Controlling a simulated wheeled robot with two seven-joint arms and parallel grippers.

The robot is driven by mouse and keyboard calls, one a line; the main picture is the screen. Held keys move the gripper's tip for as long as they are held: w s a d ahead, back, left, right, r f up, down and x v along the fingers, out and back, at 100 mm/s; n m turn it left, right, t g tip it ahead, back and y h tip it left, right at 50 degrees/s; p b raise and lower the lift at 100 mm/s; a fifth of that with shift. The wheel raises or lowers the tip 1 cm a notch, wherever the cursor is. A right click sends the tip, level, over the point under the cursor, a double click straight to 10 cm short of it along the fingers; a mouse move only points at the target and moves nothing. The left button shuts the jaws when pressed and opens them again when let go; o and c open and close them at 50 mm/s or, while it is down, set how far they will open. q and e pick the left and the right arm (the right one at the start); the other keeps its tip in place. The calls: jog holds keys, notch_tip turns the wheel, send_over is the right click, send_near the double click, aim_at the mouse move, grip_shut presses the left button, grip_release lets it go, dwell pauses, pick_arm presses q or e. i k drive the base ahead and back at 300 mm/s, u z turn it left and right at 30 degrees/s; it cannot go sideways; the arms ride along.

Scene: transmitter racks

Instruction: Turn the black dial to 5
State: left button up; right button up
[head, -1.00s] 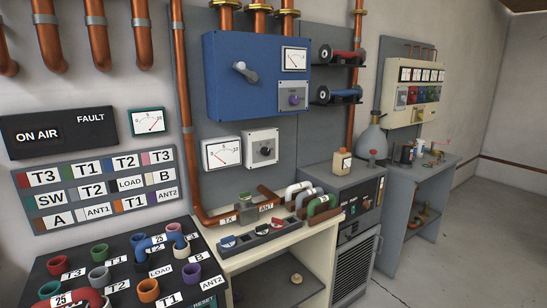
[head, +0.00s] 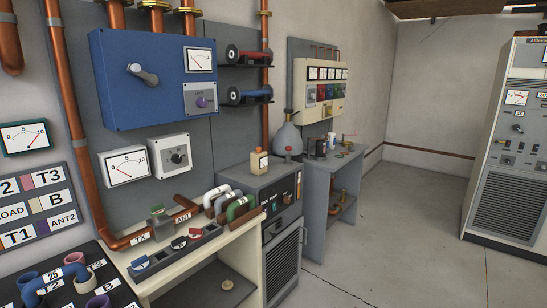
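A black dial (head: 177,158) sits on a small white wall box (head: 170,155) in the left half of the head view. The number it points to is too small to read. To its left is a white meter (head: 126,166) with a 0 to 10 scale. A blue box (head: 155,78) above carries a grey lever, a small meter and a purple knob (head: 202,102). Neither of my grippers is in view.
A cream bench (head: 200,255) with copper pipes and coloured U-shaped links stands below the dial. A grey cabinet (head: 283,240) and another bench stand to its right. A tall rack (head: 510,140) is at the far right. The floor (head: 400,240) between is clear.

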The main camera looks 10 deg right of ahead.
aim_at(177, 158)
jog(key=z, duration=1.15)
jog(key=i, duration=2)
jog(key=u, duration=0.4)
